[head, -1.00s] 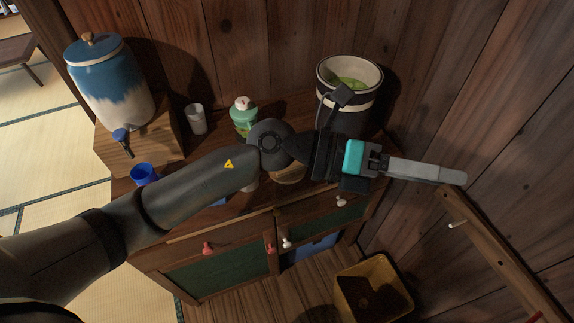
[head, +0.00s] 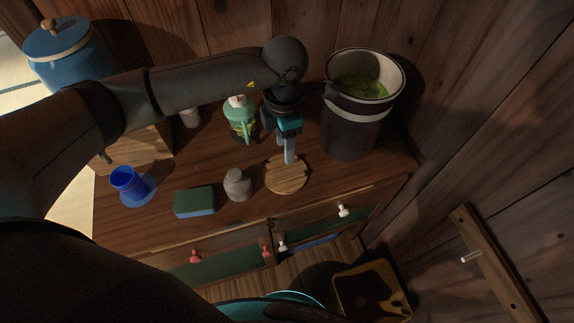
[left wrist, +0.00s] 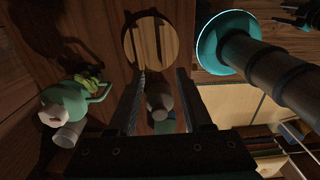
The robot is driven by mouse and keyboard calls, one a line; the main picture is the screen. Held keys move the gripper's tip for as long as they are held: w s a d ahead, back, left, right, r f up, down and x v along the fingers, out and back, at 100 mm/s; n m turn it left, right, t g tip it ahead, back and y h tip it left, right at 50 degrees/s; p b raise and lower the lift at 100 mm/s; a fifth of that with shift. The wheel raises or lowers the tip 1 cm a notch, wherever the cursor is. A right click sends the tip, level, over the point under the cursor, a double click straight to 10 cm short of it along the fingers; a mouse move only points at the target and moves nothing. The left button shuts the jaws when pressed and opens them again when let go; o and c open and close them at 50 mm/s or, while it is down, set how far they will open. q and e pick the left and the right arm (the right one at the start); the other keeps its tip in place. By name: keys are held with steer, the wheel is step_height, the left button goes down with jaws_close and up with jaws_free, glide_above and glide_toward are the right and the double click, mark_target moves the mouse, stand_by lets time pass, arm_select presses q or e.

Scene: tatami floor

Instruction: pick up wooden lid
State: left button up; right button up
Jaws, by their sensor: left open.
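The round wooden lid (head: 286,181) lies flat on the brown cabinet top, near its front edge. It also shows in the left wrist view (left wrist: 168,42), at the top centre, with a bar-like grip across its middle. My left gripper (head: 290,161) points down over the back part of the lid. In the left wrist view its two fingers (left wrist: 160,72) are apart with nothing held between them, and the lid lies beyond the tips. I cannot tell whether the tips touch it.
A grey stone-like piece (head: 237,186) and a green-blue sponge (head: 194,202) lie left of the lid. A green bottle (head: 240,118) stands behind, left of the gripper. A dark bucket (head: 347,136) with green contents stands close right. A blue cup (head: 124,182) is farther left.

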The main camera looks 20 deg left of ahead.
arm_select(q)
glide_above(284, 178)
steer(key=f, duration=0.5)
steer(key=shift+w+f, duration=0.2)
steer(key=shift+f, duration=0.85)
steer(key=f, duration=0.2)
steer(key=f+b, duration=0.1)
steer(key=shift+s+f, duration=0.3)
steer(key=shift+f, duration=0.55)
steer(key=shift+c, duration=0.5)
jaws_close()
arm_select(e)
steer(key=shift+s+f, duration=0.15)
steer(key=shift+f, duration=0.45)
